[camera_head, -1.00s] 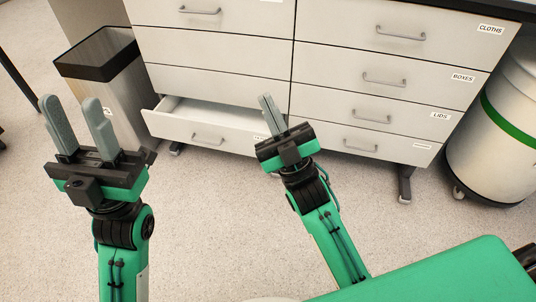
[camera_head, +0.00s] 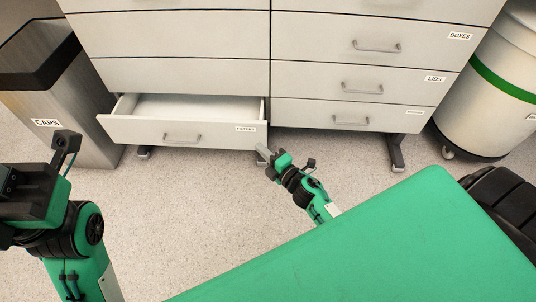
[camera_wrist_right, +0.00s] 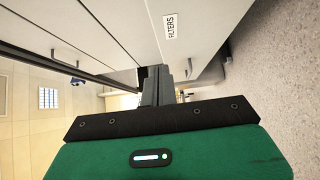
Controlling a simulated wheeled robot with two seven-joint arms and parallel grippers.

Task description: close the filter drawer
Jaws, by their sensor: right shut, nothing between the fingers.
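The filter drawer (camera_head: 183,132) is the bottom left drawer of the white cabinet and stands partly pulled out. Its front carries a grey handle and a "FILTERS" label (camera_head: 245,129). My right gripper (camera_head: 263,152) is shut and empty, low by the drawer front's right end. I cannot tell whether it touches the drawer. In the right wrist view the shut fingers (camera_wrist_right: 157,85) lie beside the drawer front (camera_wrist_right: 200,35), near its label. My left gripper's body (camera_head: 30,205) shows at the left edge; its fingers are out of view.
A metal bin (camera_head: 60,100) labelled "CAPS" stands left of the cabinet. A white drum with a green band (camera_head: 490,85) stands at the right. The lids drawer (camera_head: 360,87) and the others in view are shut. Speckled floor (camera_head: 190,210) lies open before the cabinet.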

